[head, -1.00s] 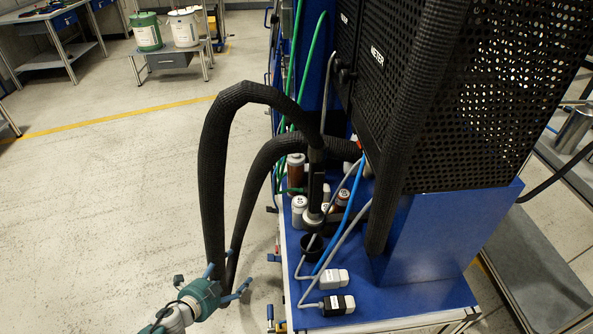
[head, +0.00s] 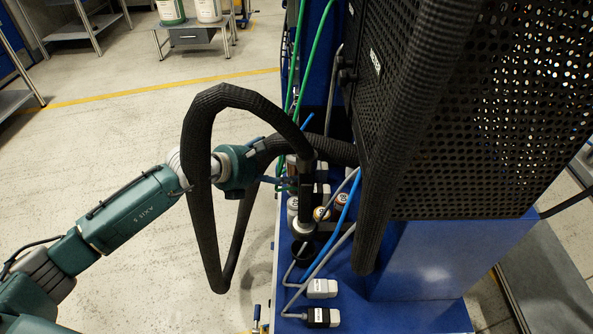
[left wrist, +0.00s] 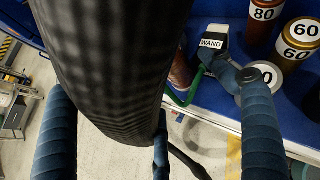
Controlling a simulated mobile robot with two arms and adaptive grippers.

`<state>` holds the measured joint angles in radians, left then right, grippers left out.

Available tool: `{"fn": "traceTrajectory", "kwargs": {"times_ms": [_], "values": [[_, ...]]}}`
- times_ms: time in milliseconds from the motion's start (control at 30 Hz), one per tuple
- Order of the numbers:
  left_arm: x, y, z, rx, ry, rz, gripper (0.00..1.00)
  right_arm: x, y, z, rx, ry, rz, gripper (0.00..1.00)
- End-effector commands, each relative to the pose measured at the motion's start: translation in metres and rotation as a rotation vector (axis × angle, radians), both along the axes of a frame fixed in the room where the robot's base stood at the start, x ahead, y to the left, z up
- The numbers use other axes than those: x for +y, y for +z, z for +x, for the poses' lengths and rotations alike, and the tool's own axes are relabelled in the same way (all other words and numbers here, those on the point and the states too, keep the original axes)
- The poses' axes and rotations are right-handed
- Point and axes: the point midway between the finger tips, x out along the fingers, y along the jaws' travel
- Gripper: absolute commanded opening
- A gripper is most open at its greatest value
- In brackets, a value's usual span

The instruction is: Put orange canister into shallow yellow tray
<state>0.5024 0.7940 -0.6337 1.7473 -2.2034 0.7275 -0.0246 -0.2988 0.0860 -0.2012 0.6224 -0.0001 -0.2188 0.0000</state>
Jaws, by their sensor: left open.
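Several labelled canisters stand on the blue deck. In the left wrist view, an orange-gold canister marked 60 (left wrist: 294,45) stands at the upper right, beside a dark red one marked 80 (left wrist: 264,18). Nothing is clearly gripped. I see no shallow yellow tray. My right gripper is out of view.
The black hose loop (head: 198,190) hangs around my left wrist. A grey part labelled WAND (left wrist: 212,42) lies close to the fingers. The perforated black cabinet (head: 465,110) blocks the right side. Plugs (head: 322,288) lie on the deck's front. Open floor lies to the left.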

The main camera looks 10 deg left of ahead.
Motion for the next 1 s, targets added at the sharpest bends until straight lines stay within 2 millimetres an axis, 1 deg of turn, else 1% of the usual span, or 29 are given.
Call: {"fn": "traceTrajectory", "kwargs": {"times_ms": [33,100,167,367,400,500,767,800,867,900,967,1000], "values": [[-0.003,-0.001,0.004,-0.001,-0.001,-0.002,0.82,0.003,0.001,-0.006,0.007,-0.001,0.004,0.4],[-0.006,-0.004,0.006,-0.001,-0.002,-0.001,0.82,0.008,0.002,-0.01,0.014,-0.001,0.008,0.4],[-0.008,-0.006,0.009,0.0,-0.001,-0.002,0.82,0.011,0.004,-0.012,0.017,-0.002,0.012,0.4],[-0.025,-0.018,0.028,0.0,-0.001,-0.002,0.82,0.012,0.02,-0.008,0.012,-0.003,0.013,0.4],[-0.027,-0.024,0.032,0.001,0.0,-0.004,0.82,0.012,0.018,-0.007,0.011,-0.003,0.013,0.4],[-0.031,-0.029,0.039,-0.001,0.0,-0.002,0.82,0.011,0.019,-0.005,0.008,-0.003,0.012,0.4],[-0.032,-0.033,0.041,-0.001,-0.001,-0.001,0.82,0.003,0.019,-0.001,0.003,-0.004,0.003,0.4],[-0.032,-0.033,0.041,-0.001,-0.001,-0.001,0.8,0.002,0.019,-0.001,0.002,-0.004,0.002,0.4],[-0.032,-0.033,0.041,-0.001,-0.001,-0.001,0.68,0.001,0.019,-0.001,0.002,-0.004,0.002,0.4],[-0.032,-0.033,0.041,-0.001,-0.001,-0.001,0.6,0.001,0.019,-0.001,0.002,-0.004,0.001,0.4],[-0.032,-0.033,0.04,0.0,0.0,-0.002,0.48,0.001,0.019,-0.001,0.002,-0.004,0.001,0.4],[-0.032,-0.033,0.04,0.0,0.0,-0.002,0.4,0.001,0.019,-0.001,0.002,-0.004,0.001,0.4]]}}
